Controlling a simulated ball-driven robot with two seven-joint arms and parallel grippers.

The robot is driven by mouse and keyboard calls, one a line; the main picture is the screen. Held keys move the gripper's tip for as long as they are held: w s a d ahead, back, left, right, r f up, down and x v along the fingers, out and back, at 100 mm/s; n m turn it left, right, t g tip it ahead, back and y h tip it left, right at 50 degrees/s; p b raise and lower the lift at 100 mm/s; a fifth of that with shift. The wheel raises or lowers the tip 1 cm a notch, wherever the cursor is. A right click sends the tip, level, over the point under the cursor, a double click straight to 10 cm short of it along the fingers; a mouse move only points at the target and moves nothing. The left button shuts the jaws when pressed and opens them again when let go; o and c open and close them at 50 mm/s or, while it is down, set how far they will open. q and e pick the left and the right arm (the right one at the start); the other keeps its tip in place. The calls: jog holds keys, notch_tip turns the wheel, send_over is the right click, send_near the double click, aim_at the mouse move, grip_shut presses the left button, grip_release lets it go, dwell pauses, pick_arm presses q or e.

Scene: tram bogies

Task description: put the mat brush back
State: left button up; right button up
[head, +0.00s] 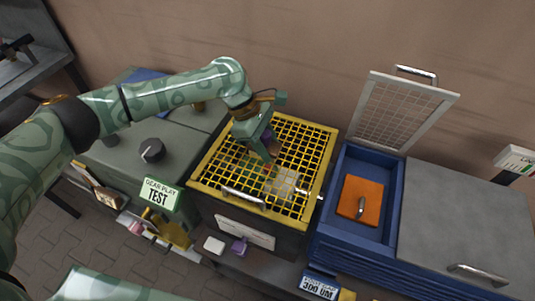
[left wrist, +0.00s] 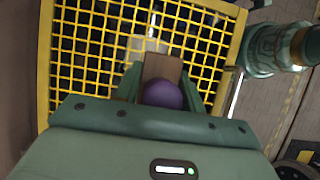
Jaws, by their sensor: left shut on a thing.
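My left gripper (head: 267,143) is over the yellow grid lid (head: 212,178) of a dark box, pointing down. It is shut on a brown block with a purple round knob, which I take to be the mat brush (head: 273,152). In the left wrist view, the purple knob (left wrist: 162,95) sits between the fingers of the left gripper (left wrist: 161,86), with the brown block beyond it. I cannot tell whether the brush touches the grid. A pale patch (head: 286,182) shows at the grid near the brush. My right gripper is not in view.
Right of the grid stands a blue bin (head: 333,212) with its mesh lid (head: 405,110) raised and an orange handled block (head: 360,200) inside. A grey lidded unit (head: 465,215) is further right. A green-grey cabinet (head: 125,160) with a black knob is on the left.

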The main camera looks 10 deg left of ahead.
pick_arm(q)
jog(key=shift+w+a+f, duration=0.1)
jog(key=shift+w+f, duration=0.15)
jog(key=shift+f, duration=0.15)
notch_tip(320, 180, down, 3)
jog(key=shift+b, duration=1)
jog(key=shift+r, duration=0.1)
jog(key=o, duration=1.2)
